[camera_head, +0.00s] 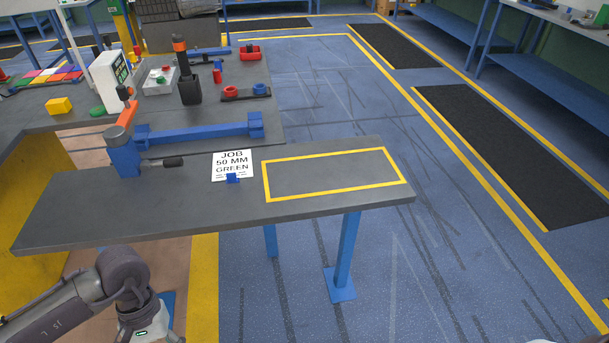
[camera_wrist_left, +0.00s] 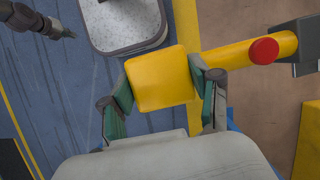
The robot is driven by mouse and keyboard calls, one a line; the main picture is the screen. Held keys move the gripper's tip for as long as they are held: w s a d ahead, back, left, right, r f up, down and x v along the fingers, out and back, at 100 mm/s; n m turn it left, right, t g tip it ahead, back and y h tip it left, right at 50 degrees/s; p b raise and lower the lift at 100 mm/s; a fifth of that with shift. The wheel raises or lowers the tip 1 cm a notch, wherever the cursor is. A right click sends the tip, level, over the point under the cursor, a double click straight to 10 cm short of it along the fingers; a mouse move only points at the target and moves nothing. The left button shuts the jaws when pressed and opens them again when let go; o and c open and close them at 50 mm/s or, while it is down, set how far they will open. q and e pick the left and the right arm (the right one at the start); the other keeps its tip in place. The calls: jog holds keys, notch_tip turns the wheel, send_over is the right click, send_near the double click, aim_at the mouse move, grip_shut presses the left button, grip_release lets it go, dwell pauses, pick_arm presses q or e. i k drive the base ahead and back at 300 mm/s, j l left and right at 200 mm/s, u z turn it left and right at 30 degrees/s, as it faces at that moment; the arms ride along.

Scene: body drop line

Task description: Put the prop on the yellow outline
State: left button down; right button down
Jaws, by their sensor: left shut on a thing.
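The yellow outline (camera_head: 333,174) is a bare rectangle on the right part of the grey bench top (camera_head: 90,213) in the head view. In the left wrist view my left gripper (camera_wrist_left: 160,88) is shut on a yellow block-like prop (camera_wrist_left: 160,76), with a green-padded finger on each side. A dark part at the wrist view's upper left may be my right gripper.
A white job card (camera_head: 232,165) reading 50 MM GREEN stands just left of the outline. A blue fixture with an orange lever (camera_head: 122,130) stands further left. Behind are a black-handled tool (camera_head: 188,85), red parts (camera_head: 249,52) and a small yellow block (camera_head: 59,106).

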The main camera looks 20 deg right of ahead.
aim_at(332, 171)
jog(key=i+l+u, duration=0.2)
jog(key=l, duration=0.6)
jog(key=i+l+u, duration=0.2)
jog(key=l, duration=0.55)
jog(key=l+u, duration=0.2)
jog(key=l, duration=0.6)
